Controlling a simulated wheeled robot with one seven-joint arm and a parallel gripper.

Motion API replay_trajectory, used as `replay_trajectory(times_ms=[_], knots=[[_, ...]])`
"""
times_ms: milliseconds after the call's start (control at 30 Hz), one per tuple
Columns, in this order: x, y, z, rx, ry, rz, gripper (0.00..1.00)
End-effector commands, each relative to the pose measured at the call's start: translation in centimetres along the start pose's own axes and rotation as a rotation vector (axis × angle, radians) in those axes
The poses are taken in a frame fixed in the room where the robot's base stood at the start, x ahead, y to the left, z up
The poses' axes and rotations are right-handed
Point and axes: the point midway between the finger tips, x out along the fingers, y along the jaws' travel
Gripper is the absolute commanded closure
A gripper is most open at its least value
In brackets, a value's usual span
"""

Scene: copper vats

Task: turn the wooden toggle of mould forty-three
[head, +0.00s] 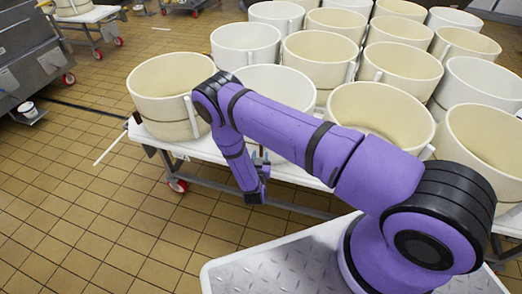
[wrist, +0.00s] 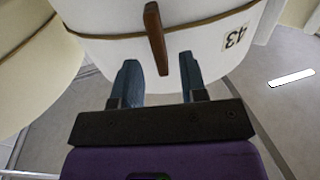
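Mould forty-three (wrist: 105,22) is a white tub with a "43" label (wrist: 236,36) and a brown band, filling the top of the wrist view. Its wooden toggle (wrist: 155,38) is a brown bar pointing down across the band. My gripper (wrist: 158,60) is open, its two blue-grey fingers on either side of the toggle's lower end in the picture. I cannot tell whether either finger touches it. In the head view my gripper (head: 262,165) hangs low at the front of the table, and the toggle is hidden there.
Several white and cream moulds stand close together on a wheeled table (head: 310,180). A cream mould (wrist: 28,65) is just left in the wrist view. Tiled floor (head: 100,210) is open to the left. A steel vat (head: 30,65) stands at the far left.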

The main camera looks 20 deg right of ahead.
Motion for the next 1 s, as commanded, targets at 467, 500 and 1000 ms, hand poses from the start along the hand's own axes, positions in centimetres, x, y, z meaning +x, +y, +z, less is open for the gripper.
replay_trajectory(times_ms=[467,500,1000], knots=[[3.7,0.0,0.0,0.0,0.0,-0.001,0.61],[3.7,0.0,0.0,0.0,0.0,-0.001,0.61],[3.7,0.0,0.0,-0.002,-0.001,0.0,1.0]])
